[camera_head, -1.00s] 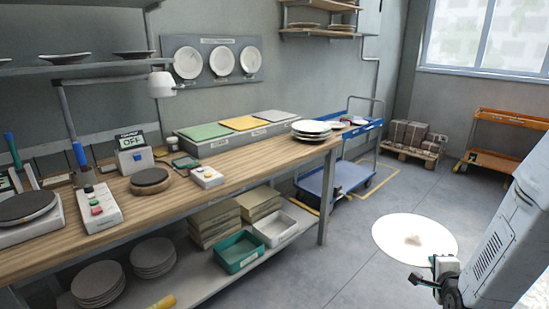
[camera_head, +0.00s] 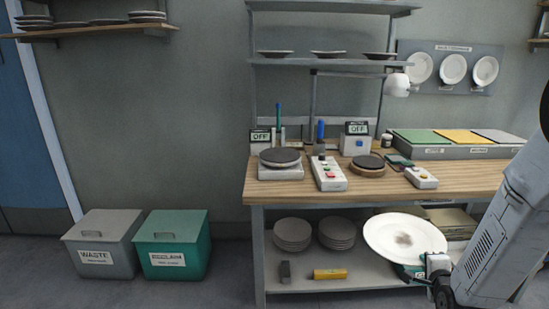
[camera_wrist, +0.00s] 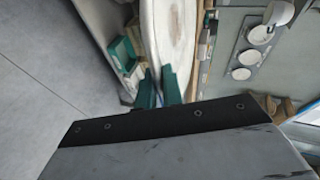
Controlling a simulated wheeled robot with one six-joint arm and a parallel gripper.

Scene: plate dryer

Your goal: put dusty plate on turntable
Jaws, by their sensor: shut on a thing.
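The dusty plate (camera_head: 404,232) is a white disc with a grey-brown smudge in its middle. My gripper (camera_head: 432,268) is shut on its near right rim and holds it in front of the bench's lower shelf. In the wrist view the plate (camera_wrist: 172,30) shows steeply slanted, with its rim between the green fingers (camera_wrist: 159,88). Two round dark-topped stands are on the bench: one on a pale box base (camera_head: 280,158), one on a round wooden base (camera_head: 368,166). I cannot tell which is the turntable.
A white control box with coloured buttons (camera_head: 328,174) stands between the round stands. A lamp (camera_head: 397,85) hangs above the bench (camera_head: 400,192). Coloured panels (camera_head: 462,138) are at right. Plate stacks (camera_head: 292,235) sit below. Grey (camera_head: 104,243) and green (camera_head: 172,244) bins stand left, with clear floor nearby.

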